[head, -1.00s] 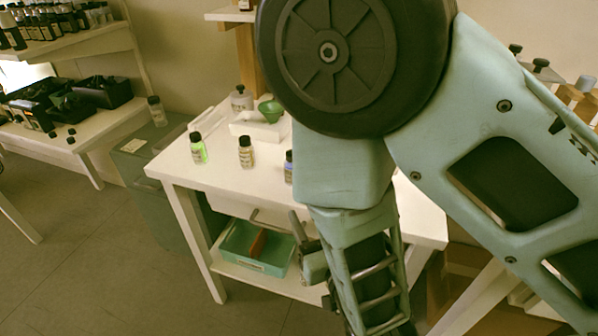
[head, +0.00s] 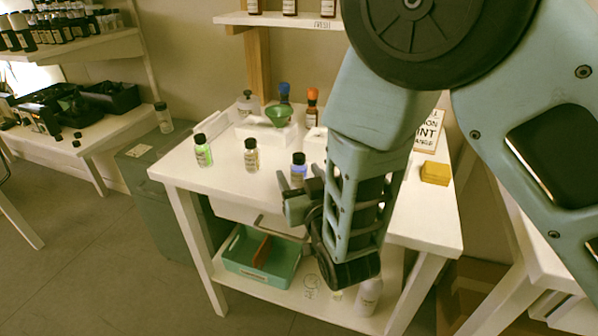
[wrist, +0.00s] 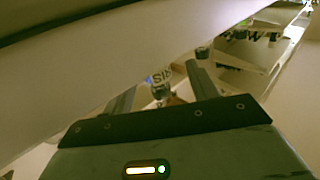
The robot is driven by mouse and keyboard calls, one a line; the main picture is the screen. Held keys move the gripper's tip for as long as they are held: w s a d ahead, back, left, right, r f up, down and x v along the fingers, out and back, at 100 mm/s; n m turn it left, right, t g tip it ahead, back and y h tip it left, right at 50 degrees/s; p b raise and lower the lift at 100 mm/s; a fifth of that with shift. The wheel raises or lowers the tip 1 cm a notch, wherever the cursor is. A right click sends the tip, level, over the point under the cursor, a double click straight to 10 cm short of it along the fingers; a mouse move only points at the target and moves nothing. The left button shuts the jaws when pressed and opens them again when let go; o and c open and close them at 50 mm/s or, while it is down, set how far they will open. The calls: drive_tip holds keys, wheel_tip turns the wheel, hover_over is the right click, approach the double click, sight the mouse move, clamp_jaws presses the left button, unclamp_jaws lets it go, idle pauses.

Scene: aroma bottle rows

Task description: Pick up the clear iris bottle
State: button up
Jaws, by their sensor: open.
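Three dark-capped bottles stand upright in a row on the white table: a green one (head: 203,152), a clear one with pale contents (head: 251,156) in the middle, and a blue one (head: 298,170) on the right. Their labels are too small to read in the head view, so I cannot confirm which is iris. My gripper (head: 295,200) is at the table's front edge, just in front of the blue bottle, and apart from the clear one. In the wrist view my open fingers (wrist: 162,92) have nothing between them that I can make out as held; a labelled bottle (wrist: 160,80) shows beyond them.
Behind the row are a green funnel (head: 279,114) and orange-capped brown bottle (head: 312,108). A yellow block (head: 435,173) lies right. A teal tray (head: 236,263) and white bottle (head: 369,297) are on the lower shelf. The table's front left is clear.

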sight(296, 165)
drive_tip(key=x, duration=0.4)
drive_tip(key=shift+w+d, duration=0.15)
drive_tip(key=shift+d, duration=0.05)
drive_tip(key=c, duration=1.1)
drive_tip(key=shift+r, duration=0.15)
drive_tip(key=p+v, duration=0.6)
drive_tip(key=v, duration=1.2)
wheel_tip(296, 165, up, 6)
drive_tip(key=p, duration=0.6)
drive_tip(key=shift+r, duration=0.1)
